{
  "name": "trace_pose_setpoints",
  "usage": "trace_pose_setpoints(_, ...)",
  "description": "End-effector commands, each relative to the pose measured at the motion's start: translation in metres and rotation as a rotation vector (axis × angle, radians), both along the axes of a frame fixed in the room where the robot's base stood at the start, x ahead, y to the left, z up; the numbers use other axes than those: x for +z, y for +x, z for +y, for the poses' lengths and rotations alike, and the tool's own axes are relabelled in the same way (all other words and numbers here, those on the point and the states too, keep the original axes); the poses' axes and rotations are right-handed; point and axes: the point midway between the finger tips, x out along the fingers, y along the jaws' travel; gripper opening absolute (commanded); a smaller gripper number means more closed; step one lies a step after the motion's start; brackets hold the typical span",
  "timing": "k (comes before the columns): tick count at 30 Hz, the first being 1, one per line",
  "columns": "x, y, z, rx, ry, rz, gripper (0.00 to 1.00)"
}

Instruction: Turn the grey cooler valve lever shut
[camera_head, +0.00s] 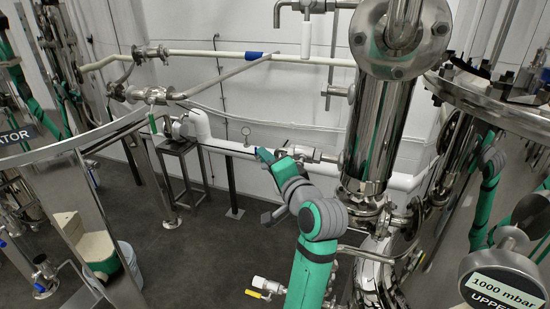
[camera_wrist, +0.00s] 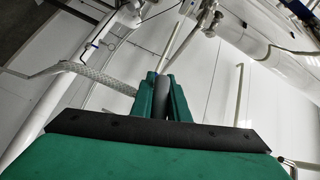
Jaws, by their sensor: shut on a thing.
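My gripper (camera_wrist: 162,88) shows in the wrist view with its two green fingers closed around a dark grey lever (camera_wrist: 162,103). In the head view my gripper (camera_head: 266,156) is raised at the middle, beside a metal side fitting (camera_head: 316,155) of the shiny cooler column (camera_head: 379,130). The lever is mostly hidden there by my gripper, and its exact angle is hard to tell.
A white handle (camera_head: 306,40) hangs above. A yellow-handled valve (camera_head: 262,290) is low in front. A large steel tank (camera_head: 510,155) stands at the right. Floor is clear left of my arm.

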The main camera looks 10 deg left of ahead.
Motion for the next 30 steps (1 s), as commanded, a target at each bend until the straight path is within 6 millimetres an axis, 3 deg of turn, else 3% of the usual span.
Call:
trace_pose_setpoints(5, -0.001, 0.000, -0.001, 0.000, 0.001, 0.004, 0.00)
trace_pose_setpoints(6, -0.001, 0.000, -0.001, 0.000, 0.001, 0.004, 0.19)
trace_pose_setpoints(8, -0.001, 0.000, 0.000, 0.000, 0.001, 0.004, 0.33)
trace_pose_setpoints(20, 0.000, -0.004, -0.005, -0.001, 0.002, 0.001, 0.33)
trace_pose_setpoints(30, 0.003, -0.050, -0.039, -0.003, 0.001, 0.000, 0.33)
